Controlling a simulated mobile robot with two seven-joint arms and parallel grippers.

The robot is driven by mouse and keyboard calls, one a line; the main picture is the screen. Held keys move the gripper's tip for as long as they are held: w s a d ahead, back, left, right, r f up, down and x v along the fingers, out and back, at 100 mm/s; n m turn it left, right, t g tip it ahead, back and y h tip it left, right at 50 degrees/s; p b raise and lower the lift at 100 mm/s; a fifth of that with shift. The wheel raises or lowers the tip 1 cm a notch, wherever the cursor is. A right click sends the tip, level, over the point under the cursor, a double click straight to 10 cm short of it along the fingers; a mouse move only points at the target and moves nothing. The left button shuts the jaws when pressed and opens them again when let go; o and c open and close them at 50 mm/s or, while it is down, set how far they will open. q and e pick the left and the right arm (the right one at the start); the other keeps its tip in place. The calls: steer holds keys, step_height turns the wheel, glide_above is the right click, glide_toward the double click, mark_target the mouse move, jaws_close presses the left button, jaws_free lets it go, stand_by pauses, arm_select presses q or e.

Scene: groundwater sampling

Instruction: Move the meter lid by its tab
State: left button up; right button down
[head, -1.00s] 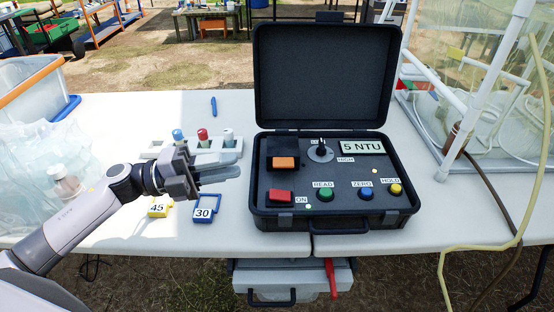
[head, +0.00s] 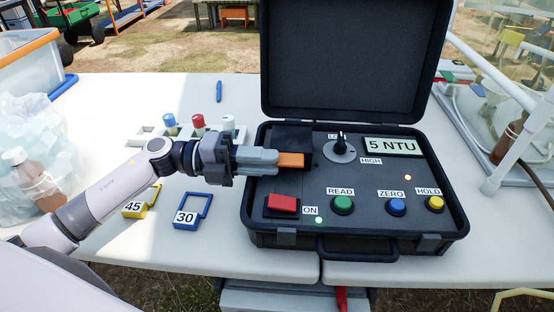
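The meter lid (head: 292,135) is a small black cover at the back left of the meter panel, with an orange tab (head: 292,160) on its front. It looks shut. The meter (head: 350,215) is an open black case reading 5 NTU. My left gripper (head: 276,161) comes in from the left, with its grey fingertips at the left end of the tab. The fingers overlap in this view, so I cannot tell whether they grip the tab or only sit beside it. My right gripper is not in view.
A red ON switch (head: 282,203) and a green READ button (head: 342,204) sit in front of the lid. A selector knob (head: 340,146) stands to its right. A white rack (head: 232,132) with capped vials is behind my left wrist. Blue tag 30 (head: 188,217) lies below my forearm.

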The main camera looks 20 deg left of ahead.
mark_target(291, 153)
arm_select(q)
steer(key=shift+x, duration=1.3)
jaws_close()
steer(key=shift+w+r, duration=0.1)
steer(key=shift+r, duration=0.05)
